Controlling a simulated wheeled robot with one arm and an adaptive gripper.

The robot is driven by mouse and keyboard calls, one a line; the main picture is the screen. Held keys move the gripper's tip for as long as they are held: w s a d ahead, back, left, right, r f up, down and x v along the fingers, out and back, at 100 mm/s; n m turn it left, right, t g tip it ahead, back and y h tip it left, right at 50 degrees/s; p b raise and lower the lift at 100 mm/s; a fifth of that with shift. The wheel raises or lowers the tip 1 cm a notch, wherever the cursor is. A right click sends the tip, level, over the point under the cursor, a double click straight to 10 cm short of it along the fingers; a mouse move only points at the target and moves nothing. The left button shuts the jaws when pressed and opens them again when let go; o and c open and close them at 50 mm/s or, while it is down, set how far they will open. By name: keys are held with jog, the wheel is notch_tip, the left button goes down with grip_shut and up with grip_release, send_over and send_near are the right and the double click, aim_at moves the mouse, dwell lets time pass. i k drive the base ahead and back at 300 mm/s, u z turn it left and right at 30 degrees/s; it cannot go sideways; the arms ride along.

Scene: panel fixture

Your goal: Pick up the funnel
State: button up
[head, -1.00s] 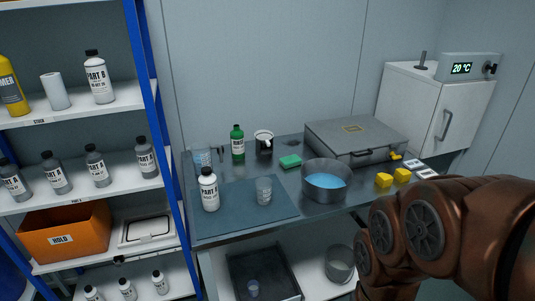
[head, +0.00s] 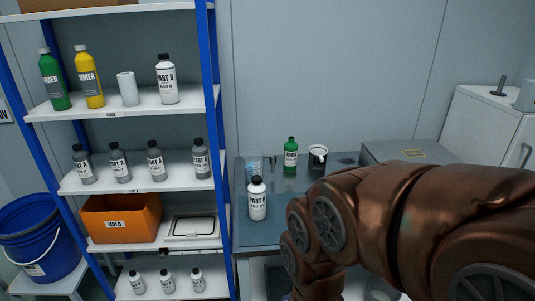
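I cannot make out a funnel in the head view. My brown arm crosses the right and lower middle of the picture, in front of the workbench (head: 243,218). My gripper is not in view. The arm hides the right part of the bench top and much of the shelf below it. On the visible bench part stand a white Part B bottle (head: 257,203), a green bottle (head: 291,157), a clear beaker (head: 253,168) and a white-topped dark cup (head: 318,157).
A blue-posted shelf rack (head: 130,183) stands left of the bench, holding several bottles, a white roll (head: 128,88), an orange Hold box (head: 121,219) and a white lidded tray (head: 192,227). A blue bucket (head: 38,240) stands far left. A grey case (head: 385,152) is partly behind my arm.

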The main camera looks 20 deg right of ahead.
aim_at(319, 153)
jog(key=u, duration=0.15)
jog(key=i, duration=1)
jog(key=z, duration=0.6)
